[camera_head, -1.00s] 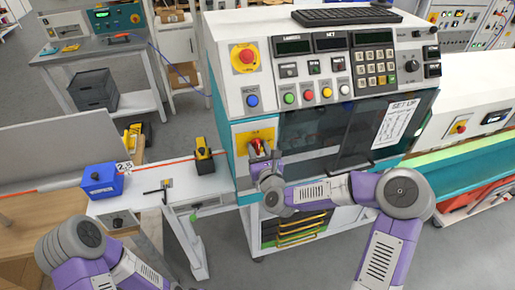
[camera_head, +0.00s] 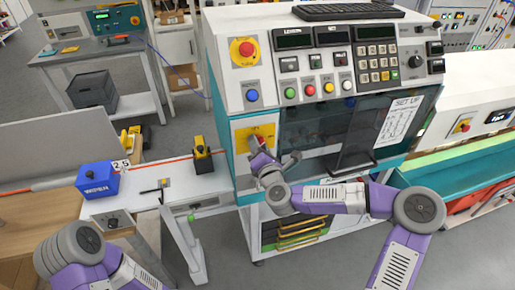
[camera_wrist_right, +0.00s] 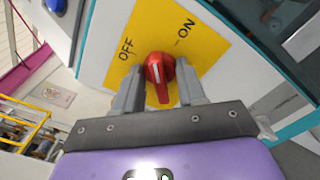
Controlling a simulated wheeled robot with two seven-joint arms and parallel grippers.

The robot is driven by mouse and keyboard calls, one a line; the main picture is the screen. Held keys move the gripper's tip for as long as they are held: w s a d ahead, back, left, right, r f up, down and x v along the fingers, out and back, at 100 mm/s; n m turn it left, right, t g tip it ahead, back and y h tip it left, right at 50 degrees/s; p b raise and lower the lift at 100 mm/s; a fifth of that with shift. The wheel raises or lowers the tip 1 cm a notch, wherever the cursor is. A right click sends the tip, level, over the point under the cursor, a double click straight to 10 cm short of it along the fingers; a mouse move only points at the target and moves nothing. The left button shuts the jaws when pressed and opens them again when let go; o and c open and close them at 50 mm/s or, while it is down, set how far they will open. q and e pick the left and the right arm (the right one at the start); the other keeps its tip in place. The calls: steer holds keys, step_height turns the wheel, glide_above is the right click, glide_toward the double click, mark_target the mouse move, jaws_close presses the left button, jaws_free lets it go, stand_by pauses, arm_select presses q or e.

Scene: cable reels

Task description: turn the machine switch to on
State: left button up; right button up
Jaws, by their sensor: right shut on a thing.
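The machine switch is a red rotary knob (camera_wrist_right: 160,72) with a white mark, on a yellow plate (camera_wrist_right: 150,22) with OFF at the left and ON at the right in the right wrist view. The mark points up the plate, and I cannot tell exactly how far it is from either word. My right gripper (camera_wrist_right: 158,84) is shut on the knob, with one finger on each side. In the head view, the yellow plate (camera_head: 242,138) is on the machine's front left, and my right gripper (camera_head: 259,150) covers most of the knob. My left gripper is out of view.
Above the plate are a red emergency button (camera_head: 246,49) and a blue button (camera_head: 252,95). A dark window (camera_head: 310,135) is to the right. A side table with a blue box (camera_head: 98,181) and a yellow-black device (camera_head: 201,155) stands left.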

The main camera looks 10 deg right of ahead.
steer(key=m+b, duration=0.2)
steer(key=m, duration=0.2)
steer(key=shift+f+m, duration=0.15)
steer(key=shift+m, duration=0.15)
steer(key=m+b, duration=0.1)
steer(key=m, duration=0.1)
steer(key=shift+m+b, duration=0.35)
steer(key=shift+m, duration=0.05)
steer(key=o, duration=0.8)
steer(key=shift+c, duration=0.2)
steer(key=s, duration=0.8)
steer(key=shift+d, duration=0.1)
